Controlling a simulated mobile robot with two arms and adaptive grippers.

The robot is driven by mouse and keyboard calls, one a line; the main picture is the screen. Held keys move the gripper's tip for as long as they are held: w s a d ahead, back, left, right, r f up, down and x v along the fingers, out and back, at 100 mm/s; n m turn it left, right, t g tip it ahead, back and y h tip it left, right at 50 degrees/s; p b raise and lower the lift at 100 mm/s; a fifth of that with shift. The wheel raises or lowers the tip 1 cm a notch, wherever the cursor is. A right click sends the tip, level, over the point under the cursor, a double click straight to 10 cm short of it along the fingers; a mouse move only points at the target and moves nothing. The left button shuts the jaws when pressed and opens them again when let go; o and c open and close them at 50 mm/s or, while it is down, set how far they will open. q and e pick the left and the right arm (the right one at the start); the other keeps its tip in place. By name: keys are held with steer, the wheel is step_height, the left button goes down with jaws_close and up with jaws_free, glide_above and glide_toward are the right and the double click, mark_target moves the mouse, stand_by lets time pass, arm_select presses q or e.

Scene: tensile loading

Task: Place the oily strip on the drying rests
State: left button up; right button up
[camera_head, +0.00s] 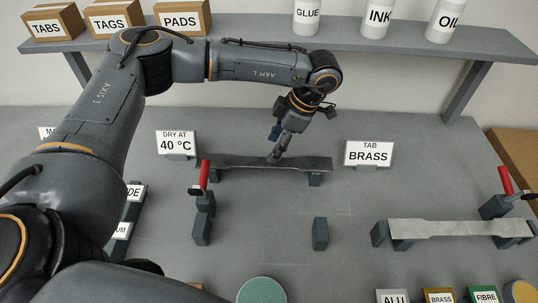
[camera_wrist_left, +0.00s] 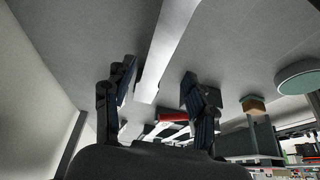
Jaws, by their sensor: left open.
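A dark grey strip (camera_head: 235,163) with wide ends lies level across low rests (camera_head: 316,180) at the back of the bench, in front of the "DRY AT 40 °C" sign (camera_head: 176,143). My left gripper (camera_head: 278,152) is at the strip's narrow middle, pointing down. In the left wrist view the open fingers (camera_wrist_left: 157,86) stand on either side of a strip (camera_wrist_left: 172,38), with gaps visible. A second, lighter strip (camera_head: 455,229) lies across blocks at the right. I cannot tell from the surface which strip is oily. My right gripper is not in view.
Red-handled clamps stand at the left (camera_head: 204,175) and far right (camera_head: 506,181). Two bare blocks (camera_head: 202,229) (camera_head: 320,233) stand at the front middle. A "TAB BRASS" sign (camera_head: 368,153) stands behind. A shelf (camera_head: 400,46) with boxes and bottles hangs above. A green disc (camera_head: 261,290) lies in front.

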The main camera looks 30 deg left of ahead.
arm_select(q)
steer(key=b+v, duration=0.1)
steer(key=v, duration=0.6)
steer(key=shift+r+b, duration=0.2)
steer(key=shift+b, duration=0.1)
